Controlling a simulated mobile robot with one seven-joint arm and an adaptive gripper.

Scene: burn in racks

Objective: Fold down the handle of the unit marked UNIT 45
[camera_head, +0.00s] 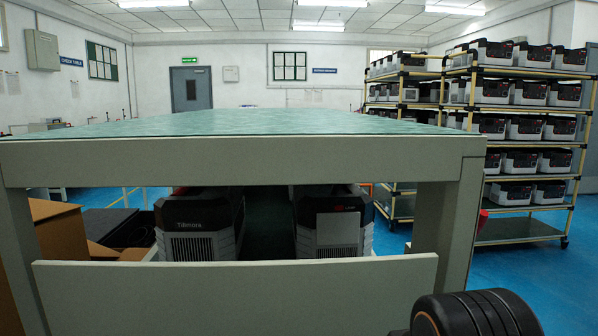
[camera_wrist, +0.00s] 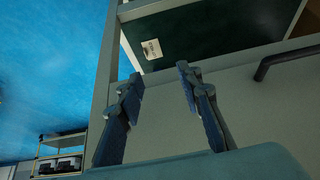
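No unit in view carries a number I can read, so I cannot tell which is UNIT 45. In the head view, a dark and grey unit marked Tilmora (camera_head: 197,222) and a similar unit with a red logo (camera_head: 335,222) stand under the table top; no raised handle shows on either. In the wrist view, a small pale label (camera_wrist: 152,48) with unreadable print is on a dark green surface. A dark bar-like handle (camera_wrist: 285,62) shows at the right; what it belongs to is unclear. My gripper (camera_wrist: 160,75) is open and empty, its fingers apart below the label.
The green-topped table (camera_head: 240,160) fills the front, with a pale front board (camera_head: 240,292) below. A brown carton (camera_head: 62,240) is at left. Racks (camera_head: 525,228) with several units stand at right. Blue floor (camera_head: 570,280) is clear at right.

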